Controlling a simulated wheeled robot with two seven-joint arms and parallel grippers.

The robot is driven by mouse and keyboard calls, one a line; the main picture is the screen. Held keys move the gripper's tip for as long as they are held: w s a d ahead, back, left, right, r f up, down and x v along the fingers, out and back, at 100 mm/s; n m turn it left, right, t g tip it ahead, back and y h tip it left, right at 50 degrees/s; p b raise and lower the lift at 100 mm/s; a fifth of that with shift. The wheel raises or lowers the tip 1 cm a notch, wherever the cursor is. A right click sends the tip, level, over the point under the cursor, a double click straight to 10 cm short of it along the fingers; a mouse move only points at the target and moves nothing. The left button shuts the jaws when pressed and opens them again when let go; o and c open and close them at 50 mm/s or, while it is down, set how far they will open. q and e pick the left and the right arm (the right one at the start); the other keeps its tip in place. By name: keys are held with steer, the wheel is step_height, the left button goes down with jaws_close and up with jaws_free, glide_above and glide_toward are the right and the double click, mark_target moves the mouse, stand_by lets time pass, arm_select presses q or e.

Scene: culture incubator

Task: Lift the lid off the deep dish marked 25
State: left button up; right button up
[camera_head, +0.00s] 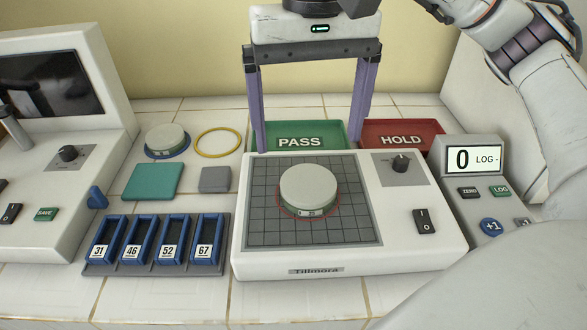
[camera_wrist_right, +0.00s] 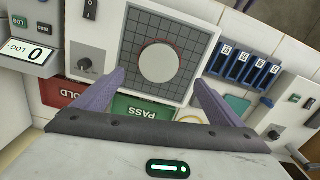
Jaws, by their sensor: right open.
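A round pale dish (camera_head: 308,190) with a flat pale lid sits upright on the dark grid plate (camera_head: 262,222) of a white device, inside a thin red circle. A small label is on its front side, too small to read surely. It also shows from above as a pale disc in the right wrist view (camera_wrist_right: 159,63). My right gripper (camera_head: 313,138) is open and empty, its purple fingers pointing down behind the dish, apart from it. In the right wrist view, the fingertips (camera_wrist_right: 158,80) are spread wide, either side of the dish. My left gripper is not in view.
Another lidded dish (camera_head: 165,138) stands on a blue ring at the back left, beside a yellow ring (camera_head: 218,143). A rack (camera_head: 155,268) with numbered blue slots is in front. Green PASS (camera_head: 272,128) and red HOLD (camera_head: 433,132) trays lie behind the device. A counter (camera_head: 475,185) stands right.

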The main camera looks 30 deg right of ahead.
mark_target(309, 183)
steer(key=f, duration=0.2)
steer(key=shift+s+f+b, duration=0.3)
steer(key=shift+f, duration=0.1)
steer(key=shift+w+d+f, duration=0.1)
steer(key=shift+w+f, duration=0.05)
steer(key=shift+f, duration=2.6)
steer(key=c, duration=1.1)
steer(key=shift+c, duration=0.2)
